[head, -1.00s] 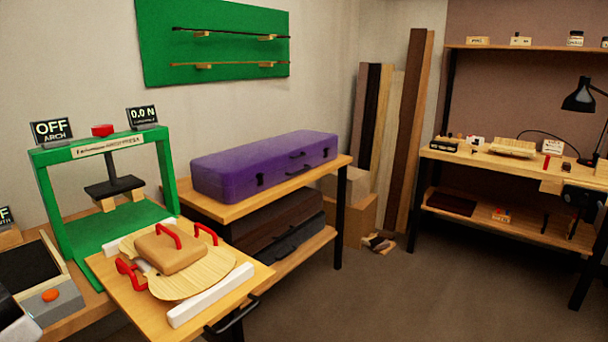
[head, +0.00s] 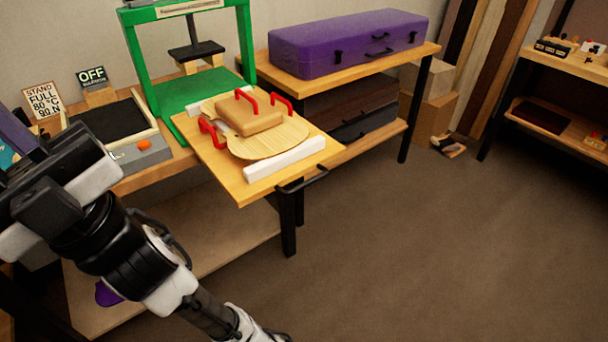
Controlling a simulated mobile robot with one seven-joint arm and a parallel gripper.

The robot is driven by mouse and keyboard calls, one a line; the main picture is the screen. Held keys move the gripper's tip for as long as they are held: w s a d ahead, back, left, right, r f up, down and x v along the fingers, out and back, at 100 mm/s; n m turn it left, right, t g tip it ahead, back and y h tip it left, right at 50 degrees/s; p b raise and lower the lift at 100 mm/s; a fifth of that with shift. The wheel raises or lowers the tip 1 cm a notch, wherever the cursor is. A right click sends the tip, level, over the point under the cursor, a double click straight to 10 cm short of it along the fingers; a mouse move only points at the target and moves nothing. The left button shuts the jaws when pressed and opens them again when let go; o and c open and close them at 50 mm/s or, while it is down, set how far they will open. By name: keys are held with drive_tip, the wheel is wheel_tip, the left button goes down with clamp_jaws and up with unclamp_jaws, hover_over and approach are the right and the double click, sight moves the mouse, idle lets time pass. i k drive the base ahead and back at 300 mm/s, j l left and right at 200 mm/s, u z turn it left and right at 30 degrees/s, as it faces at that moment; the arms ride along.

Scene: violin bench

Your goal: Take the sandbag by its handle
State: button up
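The sandbag (head: 250,117) is a tan, pillow-like block with a red handle (head: 245,98) standing up on its top. It lies on a pale wooden violin plate (head: 270,140) on the wooden board in front of the green press. Two more red handles, one at the left (head: 211,134) and one behind at the right (head: 282,101), stand beside the sandbag. The end of my arm, with my gripper (head: 62,165), is at the left edge, well apart from the sandbag. Its fingers cannot be made out.
The board (head: 236,186) juts out over the floor, with a black bar handle (head: 302,181) at its front. White strips (head: 284,159) lie on it. The green press frame (head: 143,62) stands behind. A purple case (head: 345,42) is on the table to the right.

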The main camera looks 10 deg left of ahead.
sight(246, 113)
drive_tip(key=i+l, duration=0.1)
drive_tip(key=i+l+u, duration=0.25)
drive_tip(key=l+u, duration=0.25)
drive_tip(key=l, duration=0.15)
drive_tip(key=u, duration=1.7)
drive_tip(key=i+l, duration=0.4)
drive_tip(key=l, duration=0.1)
